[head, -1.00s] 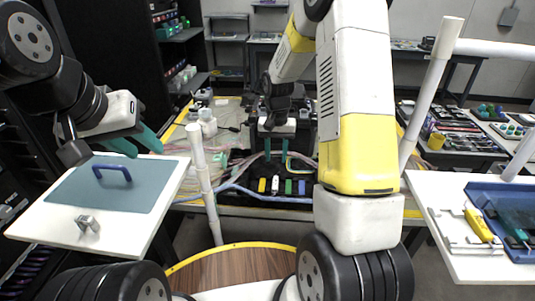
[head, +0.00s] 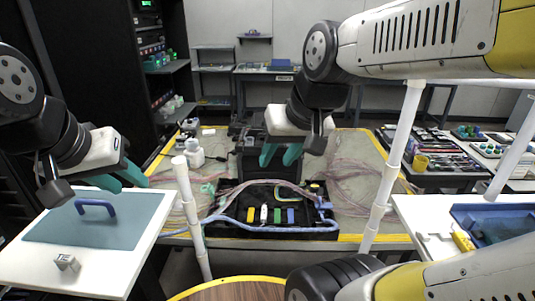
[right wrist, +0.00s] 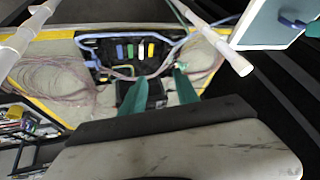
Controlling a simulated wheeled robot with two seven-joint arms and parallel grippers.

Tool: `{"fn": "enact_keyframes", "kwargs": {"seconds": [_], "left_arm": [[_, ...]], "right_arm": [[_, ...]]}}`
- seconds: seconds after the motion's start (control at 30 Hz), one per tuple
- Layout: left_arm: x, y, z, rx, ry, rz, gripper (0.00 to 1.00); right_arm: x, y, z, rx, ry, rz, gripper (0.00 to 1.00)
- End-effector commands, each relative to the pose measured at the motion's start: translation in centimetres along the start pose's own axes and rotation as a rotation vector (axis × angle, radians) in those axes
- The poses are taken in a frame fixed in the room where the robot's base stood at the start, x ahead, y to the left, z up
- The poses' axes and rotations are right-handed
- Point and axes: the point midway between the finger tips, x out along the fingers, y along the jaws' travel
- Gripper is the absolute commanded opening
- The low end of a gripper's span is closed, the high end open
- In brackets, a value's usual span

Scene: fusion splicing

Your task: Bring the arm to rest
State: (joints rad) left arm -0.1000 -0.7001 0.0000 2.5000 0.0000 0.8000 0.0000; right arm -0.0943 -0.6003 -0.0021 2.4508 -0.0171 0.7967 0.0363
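My right arm (head: 430,40) reaches in from the upper right in the head view. My right gripper (head: 280,155) hangs in the air in front of a black box, above the back of the black tray, with its two teal fingers apart and nothing between them. The right wrist view also shows its teal fingers spread and empty. My left gripper (head: 120,180) is at the left above the white side table, near the blue handle (head: 95,207). Its teal fingers look apart with nothing between them.
The black tray (head: 232,222) holds yellow, white, green and blue pieces, with a blue cable (head: 255,226) along its front. White posts (head: 190,215) stand left and right of it. A blue tray (head: 490,225) lies on the right side table. White bottles (head: 194,152) stand at the back left.

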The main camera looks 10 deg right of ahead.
Motion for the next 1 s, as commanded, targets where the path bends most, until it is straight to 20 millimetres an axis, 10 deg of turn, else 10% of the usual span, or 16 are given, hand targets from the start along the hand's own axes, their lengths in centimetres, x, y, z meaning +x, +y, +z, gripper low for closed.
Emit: {"fn": "enact_keyframes", "kwargs": {"seconds": [1.0], "left_arm": [[0.0,0.0,0.0,0.000,0.000,0.000,0.36]], "right_arm": [[-1.2,-0.4,1.7,-0.031,0.047,-0.015,0.37]]}}
